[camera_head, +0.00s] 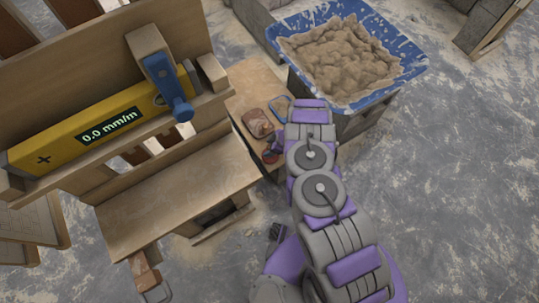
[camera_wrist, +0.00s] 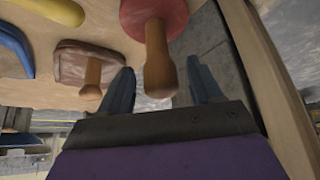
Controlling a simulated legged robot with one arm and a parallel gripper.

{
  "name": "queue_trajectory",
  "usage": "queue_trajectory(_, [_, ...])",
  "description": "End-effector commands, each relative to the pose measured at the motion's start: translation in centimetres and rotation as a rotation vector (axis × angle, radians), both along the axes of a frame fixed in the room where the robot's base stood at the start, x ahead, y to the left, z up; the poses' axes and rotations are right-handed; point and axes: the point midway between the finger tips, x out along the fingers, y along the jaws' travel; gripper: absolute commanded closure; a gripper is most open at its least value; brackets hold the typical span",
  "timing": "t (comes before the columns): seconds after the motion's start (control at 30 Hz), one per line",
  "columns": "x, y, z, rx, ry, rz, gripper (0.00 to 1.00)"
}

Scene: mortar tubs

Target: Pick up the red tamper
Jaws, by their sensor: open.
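The red tamper has a round red head (camera_wrist: 172,14) and a wooden handle (camera_wrist: 158,68) in the wrist view. Its red head also shows in the head view (camera_head: 270,157), at the edge of the small wooden bench and partly hidden by my arm. My gripper (camera_wrist: 160,68) is open, with one blue finger on each side of the handle in the wrist picture. I cannot tell whether the handle is fully between the fingers in depth. No finger visibly touches it. In the head view my gripper is mostly hidden behind my arm.
A brown block tool (camera_wrist: 85,62) with a wooden handle lies close beside the tamper. A blue loop-shaped tool (camera_head: 280,106) is near it. A blue tub of mortar (camera_head: 418,70) stands behind right. A wooden shelf (camera_head: 170,195) with a yellow level (camera_head: 65,140) is left. Open floor lies right.

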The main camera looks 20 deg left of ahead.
Motion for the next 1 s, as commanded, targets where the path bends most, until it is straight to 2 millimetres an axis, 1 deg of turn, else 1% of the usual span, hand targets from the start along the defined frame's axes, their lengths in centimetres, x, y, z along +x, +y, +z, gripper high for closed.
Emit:
queue_trajectory(0.2, [-0.01, -0.05, -0.01, 0.003, 0.001, -0.001, 0.36])
queue_trajectory(0.23, [-0.01, -0.05, -0.01, 0.003, 0.001, -0.001, 0.38])
queue_trajectory(0.87, [-0.03, 0.05, -0.14, 0.0, 0.001, 0.0, 0.98])
queue_trajectory(0.9, [-0.04, 0.03, -0.14, 0.0, 0.001, 0.0, 1.0])
queue_trajectory(1.0, [-0.04, 0.02, -0.14, 0.0, 0.001, 0.0, 1.0])
